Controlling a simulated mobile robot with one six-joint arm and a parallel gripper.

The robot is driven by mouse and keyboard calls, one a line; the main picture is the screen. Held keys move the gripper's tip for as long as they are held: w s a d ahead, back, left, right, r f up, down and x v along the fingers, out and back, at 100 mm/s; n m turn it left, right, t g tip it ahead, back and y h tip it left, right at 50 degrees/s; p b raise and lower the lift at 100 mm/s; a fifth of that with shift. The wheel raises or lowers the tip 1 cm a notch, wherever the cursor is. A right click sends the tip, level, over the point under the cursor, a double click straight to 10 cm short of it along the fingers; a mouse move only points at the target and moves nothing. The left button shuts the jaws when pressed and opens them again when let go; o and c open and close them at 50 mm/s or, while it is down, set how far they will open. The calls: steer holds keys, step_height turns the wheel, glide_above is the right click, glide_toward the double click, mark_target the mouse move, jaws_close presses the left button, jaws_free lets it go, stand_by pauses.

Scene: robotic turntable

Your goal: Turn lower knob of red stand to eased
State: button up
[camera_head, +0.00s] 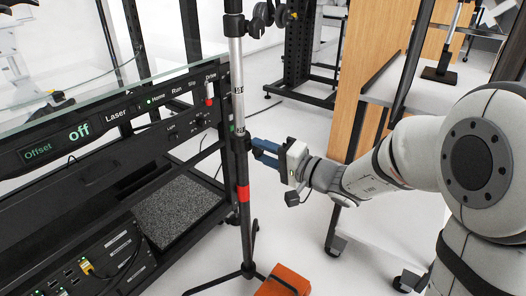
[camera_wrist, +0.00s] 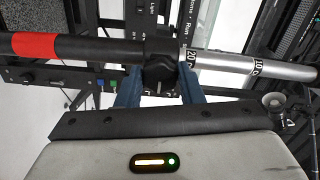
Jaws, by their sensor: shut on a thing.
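The red stand (camera_head: 243,193) is an upright pole on tripod legs, black below with a red band and silver above. In the wrist view the stand (camera_wrist: 35,47) lies across the top of the picture, red band at left. Its lower knob (camera_wrist: 160,66) is black and sits at the collar where the black tube meets the silver tube. My gripper (camera_head: 255,148) reaches the collar from the right. Its blue fingers are on both sides of the knob in the wrist view (camera_wrist: 159,80), shut on it. The knob is mostly hidden in the head view. Its turn setting cannot be read.
A black rack with a control panel (camera_head: 115,117) stands close on the left, its displays reading "Offset off". A black clamp (camera_head: 263,18) is higher on the pole. An orange block (camera_head: 287,280) lies by the tripod. A white-topped bench (camera_head: 385,85) stands behind my arm.

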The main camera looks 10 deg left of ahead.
steer(key=o, duration=1)
steer(key=p+v, duration=0.2)
steer(key=v, duration=0.5)
steer(key=shift+d, duration=0.4)
